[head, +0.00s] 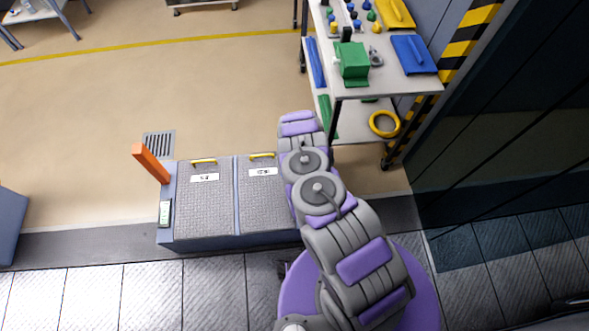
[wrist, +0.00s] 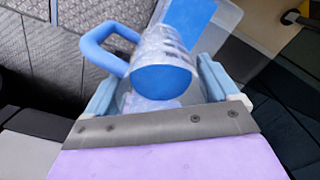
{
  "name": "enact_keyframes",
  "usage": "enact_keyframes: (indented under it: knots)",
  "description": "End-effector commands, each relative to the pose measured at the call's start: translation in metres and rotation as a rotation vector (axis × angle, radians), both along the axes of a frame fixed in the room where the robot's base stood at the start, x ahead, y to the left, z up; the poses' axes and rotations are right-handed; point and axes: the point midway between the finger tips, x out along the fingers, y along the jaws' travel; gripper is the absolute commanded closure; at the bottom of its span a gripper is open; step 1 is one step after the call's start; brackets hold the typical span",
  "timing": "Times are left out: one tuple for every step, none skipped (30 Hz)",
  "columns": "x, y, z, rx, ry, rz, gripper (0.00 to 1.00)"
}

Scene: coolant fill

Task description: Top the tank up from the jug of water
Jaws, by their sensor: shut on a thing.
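In the wrist view my gripper (wrist: 158,88) has light-blue fingers on both sides of the jug (wrist: 157,52) and is shut on it. The jug has a clear, frosted-looking wall, a blue handle (wrist: 92,42) at left and blue areas at its lower end and upper right. I cannot tell its tilt or water level. In the head view a low grey cabinet, probably the tank (head: 168,240), has two textured lids, both lying flat, with yellow handles and white labels. My arm reaches over its right end. My gripper and the jug are not discernible in the head view.
An orange post (head: 150,163) rises at the cabinet's left back corner, near a floor grate (head: 158,145). A shelf cart (head: 345,88) with a green box (head: 352,62) and blue and yellow items stands behind right. A dark panelled wall fills the right.

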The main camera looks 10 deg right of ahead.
Motion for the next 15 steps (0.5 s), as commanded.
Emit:
enact_keyframes:
  knots:
    - [0.001,-0.003,0.0,0.004,-0.002,-0.003,0.64]
    - [0.001,-0.003,0.0,0.005,-0.002,-0.002,0.64]
    - [0.001,-0.002,0.0,0.006,-0.003,-0.002,0.64]
    - [0.001,-0.001,0.0,0.006,-0.004,-0.001,0.64]
    - [0.0,0.0,0.0,0.006,-0.003,-0.001,0.64]
    - [0.0,0.002,-0.001,0.005,-0.002,-0.001,0.64]
    - [0.0,0.003,-0.001,0.004,-0.003,-0.001,0.64]
    - [0.0,0.005,-0.002,0.003,-0.003,-0.001,0.64]
    - [0.0,0.007,-0.002,0.003,-0.002,0.0,0.64]
    - [0.0,0.009,-0.003,0.002,-0.002,0.0,0.64]
    - [0.0,0.01,-0.003,0.002,-0.002,0.001,0.64]
    - [0.0,0.012,-0.004,0.001,-0.003,0.002,0.64]
    - [0.0,0.013,-0.004,0.001,-0.003,0.002,0.64]
    - [0.0,0.013,-0.004,0.001,-0.003,0.002,0.64]
    - [0.0,0.013,-0.004,0.002,-0.003,0.002,0.64]
